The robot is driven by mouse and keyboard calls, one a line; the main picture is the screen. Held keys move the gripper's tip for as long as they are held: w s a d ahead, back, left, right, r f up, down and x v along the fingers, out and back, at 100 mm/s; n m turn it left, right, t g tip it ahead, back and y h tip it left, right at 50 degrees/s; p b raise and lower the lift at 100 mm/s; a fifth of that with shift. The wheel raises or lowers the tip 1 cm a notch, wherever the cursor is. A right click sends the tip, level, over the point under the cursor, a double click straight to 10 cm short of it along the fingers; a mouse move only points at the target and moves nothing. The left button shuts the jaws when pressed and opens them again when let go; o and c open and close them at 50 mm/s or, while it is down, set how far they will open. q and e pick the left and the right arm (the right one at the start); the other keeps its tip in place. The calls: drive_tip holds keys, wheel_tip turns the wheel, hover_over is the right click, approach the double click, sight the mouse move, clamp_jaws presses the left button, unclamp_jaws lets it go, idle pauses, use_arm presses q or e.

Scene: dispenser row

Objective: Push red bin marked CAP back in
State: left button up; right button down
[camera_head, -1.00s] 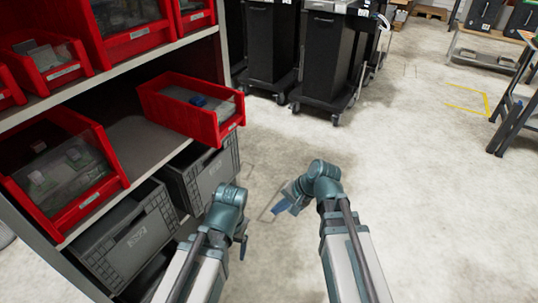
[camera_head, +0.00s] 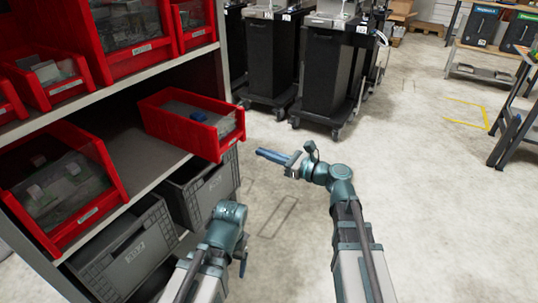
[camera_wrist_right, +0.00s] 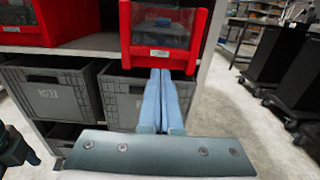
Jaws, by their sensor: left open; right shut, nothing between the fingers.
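A red bin (camera_head: 193,121) juts out past the front edge of the shelf (camera_head: 143,160) in the head view, with grey and blue contents inside. In the right wrist view the red bin (camera_wrist_right: 193,52) is straight ahead with a small white label on its front; the label text is too small to read. My right gripper (camera_head: 262,153) is shut and empty, its blue fingers pointing left at the bin's front, with a gap between. It also shows in the right wrist view (camera_wrist_right: 161,75). My left gripper (camera_head: 242,262) is low, below the bin, with its fingers mostly hidden behind the wrist.
Another red bin (camera_head: 85,215) sits to the left on the same shelf. More red bins (camera_head: 133,45) stand on the shelf above. Grey crates (camera_head: 205,188) are underneath. Black wheeled carts (camera_head: 325,70) stand behind on the floor.

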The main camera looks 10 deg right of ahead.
sight(232, 141)
drive_tip(key=x, duration=0.8)
drive_tip(key=shift+x, duration=6.35)
drive_tip(key=shift+v, duration=4.6)
